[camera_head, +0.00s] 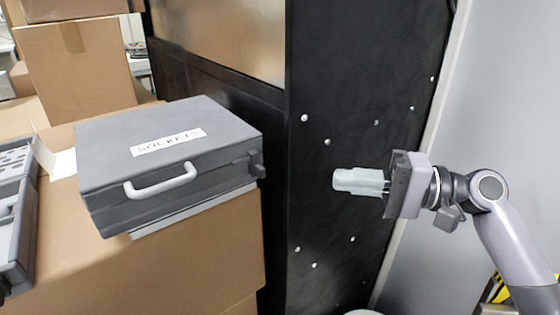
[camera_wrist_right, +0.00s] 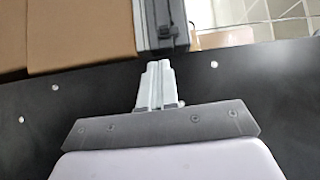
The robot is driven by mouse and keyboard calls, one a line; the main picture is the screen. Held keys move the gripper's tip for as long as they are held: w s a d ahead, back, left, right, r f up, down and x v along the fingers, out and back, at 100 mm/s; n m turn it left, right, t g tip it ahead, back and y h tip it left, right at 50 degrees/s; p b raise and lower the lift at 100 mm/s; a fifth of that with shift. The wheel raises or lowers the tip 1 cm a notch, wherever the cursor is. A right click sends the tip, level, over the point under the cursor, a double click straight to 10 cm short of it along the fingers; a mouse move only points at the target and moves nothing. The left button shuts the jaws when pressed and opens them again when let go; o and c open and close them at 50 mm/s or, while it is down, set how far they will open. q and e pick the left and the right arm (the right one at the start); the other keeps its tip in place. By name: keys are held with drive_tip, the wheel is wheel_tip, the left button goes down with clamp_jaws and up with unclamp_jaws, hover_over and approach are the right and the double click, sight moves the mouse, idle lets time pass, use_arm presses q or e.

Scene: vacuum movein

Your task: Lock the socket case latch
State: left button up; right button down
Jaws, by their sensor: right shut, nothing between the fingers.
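The grey socket case (camera_head: 165,150) lies on a cardboard box, its lid down and a white "SOCKETS" label on top. A light grey handle (camera_head: 160,182) is on its front side. A dark latch (camera_head: 256,163) sits on its right end; the latch (camera_wrist_right: 168,30) also shows at the top of the right wrist view. I cannot tell whether the latch is locked. My right gripper (camera_head: 336,180) is shut and empty, to the right of the latch and apart from it. The right wrist view shows its closed fingers (camera_wrist_right: 158,68) pointing toward the case. My left gripper is not in view.
The cardboard box (camera_head: 200,260) bears the case. A black panel with light studs (camera_head: 370,90) stands behind my right gripper. More boxes (camera_head: 75,70) are at the back left. The space between gripper and latch looks clear.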

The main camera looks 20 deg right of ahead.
drive_tip(key=shift+r+y, duration=0.3)
drive_tip(key=shift+r, duration=0.3)
drive_tip(key=p, duration=0.2)
approach(261, 167)
drive_tip(key=x, duration=0.4)
drive_tip(key=w+x, duration=0.1)
drive_tip(key=x, duration=0.1)
drive_tip(key=shift+d+f, duration=0.2)
drive_tip(key=shift+f, duration=0.05)
